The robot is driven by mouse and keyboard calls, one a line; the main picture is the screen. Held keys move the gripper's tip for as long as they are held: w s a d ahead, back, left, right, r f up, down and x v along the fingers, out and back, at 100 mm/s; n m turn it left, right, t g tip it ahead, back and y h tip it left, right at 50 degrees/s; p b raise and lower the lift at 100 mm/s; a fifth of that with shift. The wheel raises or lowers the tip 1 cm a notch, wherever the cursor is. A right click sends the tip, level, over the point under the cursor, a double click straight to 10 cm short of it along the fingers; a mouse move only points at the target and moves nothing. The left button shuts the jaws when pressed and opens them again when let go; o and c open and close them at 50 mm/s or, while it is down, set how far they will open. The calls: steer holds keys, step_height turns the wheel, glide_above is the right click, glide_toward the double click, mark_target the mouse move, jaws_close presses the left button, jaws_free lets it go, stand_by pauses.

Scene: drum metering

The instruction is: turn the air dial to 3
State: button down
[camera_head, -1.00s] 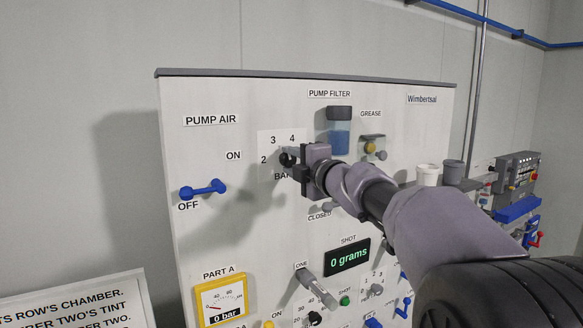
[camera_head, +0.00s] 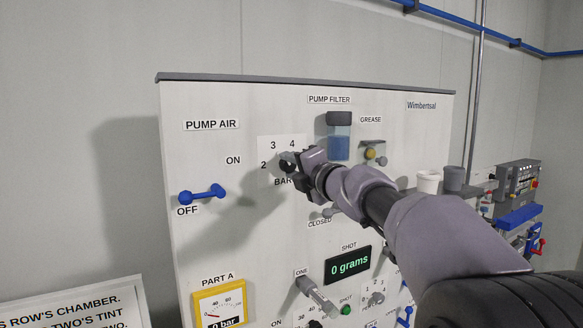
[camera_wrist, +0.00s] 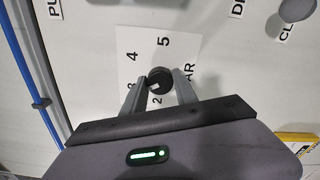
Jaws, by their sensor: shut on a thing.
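The air dial is a small dark knob (camera_wrist: 159,80) on a white scale plate (camera_wrist: 143,55) marked with numbers and BAR. In the head view the plate (camera_head: 267,143) shows 2, 3 and 4 on the panel under PUMP AIR, and the knob is mostly hidden by my gripper. My gripper (camera_head: 289,164) reaches in from the right and is tilted. In the wrist view my gripper (camera_wrist: 158,88) has its two fingers on either side of the knob, shut on it. I cannot tell which number the knob's mark points to.
A blue on/off lever (camera_head: 202,194) sits left of the dial, its handle lying level near OFF. A pump filter (camera_head: 339,136) and a grease fitting (camera_head: 372,153) are close to the right. The wall left of the panel is clear.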

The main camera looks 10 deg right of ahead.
steer(key=shift+r, duration=0.1)
steer(key=c, duration=1)
jaws_free()
steer(key=shift+o, duration=0.2)
steer(key=b+v, duration=0.2)
steer(key=v, duration=1.5)
steer(key=shift+s, duration=0.2)
